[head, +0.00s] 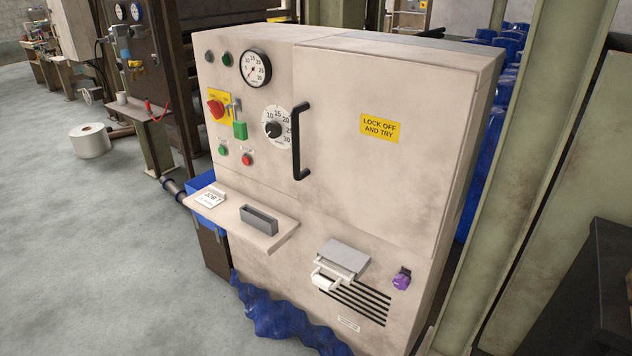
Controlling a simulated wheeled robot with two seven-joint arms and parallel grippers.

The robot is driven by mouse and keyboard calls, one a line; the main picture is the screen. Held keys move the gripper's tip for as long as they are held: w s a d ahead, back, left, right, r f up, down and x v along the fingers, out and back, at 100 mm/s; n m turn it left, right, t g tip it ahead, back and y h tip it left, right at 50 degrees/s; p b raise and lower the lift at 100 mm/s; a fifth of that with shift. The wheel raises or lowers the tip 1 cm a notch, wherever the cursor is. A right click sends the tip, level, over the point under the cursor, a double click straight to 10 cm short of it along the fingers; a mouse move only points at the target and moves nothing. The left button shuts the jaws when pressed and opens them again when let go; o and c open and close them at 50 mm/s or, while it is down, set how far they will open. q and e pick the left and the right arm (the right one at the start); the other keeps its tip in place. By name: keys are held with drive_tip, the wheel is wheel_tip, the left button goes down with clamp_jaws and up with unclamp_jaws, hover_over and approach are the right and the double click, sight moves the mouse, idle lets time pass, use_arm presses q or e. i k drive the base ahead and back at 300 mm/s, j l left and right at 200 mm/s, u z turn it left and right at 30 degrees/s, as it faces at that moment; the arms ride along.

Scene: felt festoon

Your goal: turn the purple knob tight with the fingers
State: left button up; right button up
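The purple knob (401,281) sits low on the right of the front of a beige cabinet (390,200). It is small, and how tight it is cannot be told from here. It is to the right of a grey-lidded unit (342,259) with a white part sticking out below it. Neither of my grippers shows in the head view.
A shelf (270,236) with a grey box (259,220) and a card juts out from the cabinet's left. A black handle (300,142) stands out from the door. Blue wavy material (275,318) lies at the cabinet's foot. Green posts (545,170) stand right. Floor at left is open.

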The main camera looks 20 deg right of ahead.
sight(402, 282)
drive_tip(key=k+j+z, duration=0.1)
drive_tip(key=z, duration=1.55)
drive_tip(key=j, duration=0.1)
